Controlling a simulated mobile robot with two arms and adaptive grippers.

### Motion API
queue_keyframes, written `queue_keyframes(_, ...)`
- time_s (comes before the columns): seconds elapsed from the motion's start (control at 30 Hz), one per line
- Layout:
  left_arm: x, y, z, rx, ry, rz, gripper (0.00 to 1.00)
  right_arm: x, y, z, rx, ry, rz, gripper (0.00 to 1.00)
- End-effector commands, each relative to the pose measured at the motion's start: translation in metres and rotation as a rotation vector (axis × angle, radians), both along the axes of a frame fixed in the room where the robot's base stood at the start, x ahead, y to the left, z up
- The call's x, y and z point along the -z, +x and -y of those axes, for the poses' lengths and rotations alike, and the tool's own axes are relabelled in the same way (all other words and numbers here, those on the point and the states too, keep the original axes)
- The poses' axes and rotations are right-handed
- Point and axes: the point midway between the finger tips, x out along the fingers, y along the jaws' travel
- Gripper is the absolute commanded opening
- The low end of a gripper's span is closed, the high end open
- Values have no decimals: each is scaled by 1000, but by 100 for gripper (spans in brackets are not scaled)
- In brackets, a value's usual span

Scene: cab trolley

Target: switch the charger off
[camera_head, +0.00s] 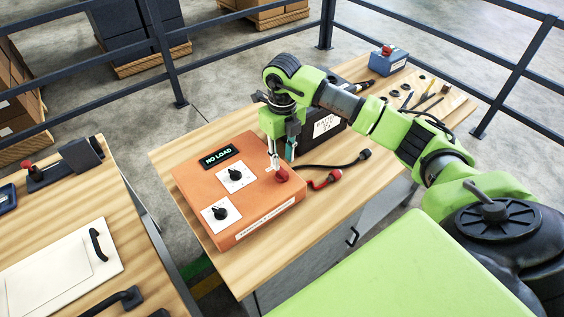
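The charger (262,208) is an orange box on the wooden trolley top. Its display (219,157) reads "NO LOAD" in green. Two black knobs, one upper (235,175) and one lower (219,213), sit on white plates on its top. A red button or switch (282,175) sits near the charger's right edge. My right gripper (275,165) points down over that edge, its fingertips close to the red part. I cannot tell whether they touch it, or whether the fingers are open or shut. No object shows held. My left gripper is not in view.
A red clamp (329,179) and black clamp (364,154) lie right of the charger. A dark box with a white label (326,124) stands behind. A blue box (388,61) and small tools lie farther back. Another bench (124,199) is left; railings run behind.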

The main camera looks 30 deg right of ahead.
Motion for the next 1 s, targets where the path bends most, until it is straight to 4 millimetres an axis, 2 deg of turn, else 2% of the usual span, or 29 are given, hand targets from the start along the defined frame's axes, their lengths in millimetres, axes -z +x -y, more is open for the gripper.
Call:
queue_keyframes(0.1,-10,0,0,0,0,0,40,20,-2,-1,0,1,-5,26)
queue_keyframes(0.3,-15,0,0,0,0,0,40,40,0,-1,-1,1,-1,26)
queue_keyframes(0.63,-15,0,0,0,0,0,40,46,0,-1,-2,1,1,26)
queue_keyframes(0.67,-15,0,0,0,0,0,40,46,0,-1,-2,1,1,23)
queue_keyframes(0.73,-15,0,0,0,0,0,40,45,0,-1,-2,1,1,5)
queue_keyframes(0.77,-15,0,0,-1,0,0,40,45,0,-1,-1,1,1,0)
queue_keyframes(1.0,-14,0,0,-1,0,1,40,45,0,-1,-4,1,1,0)
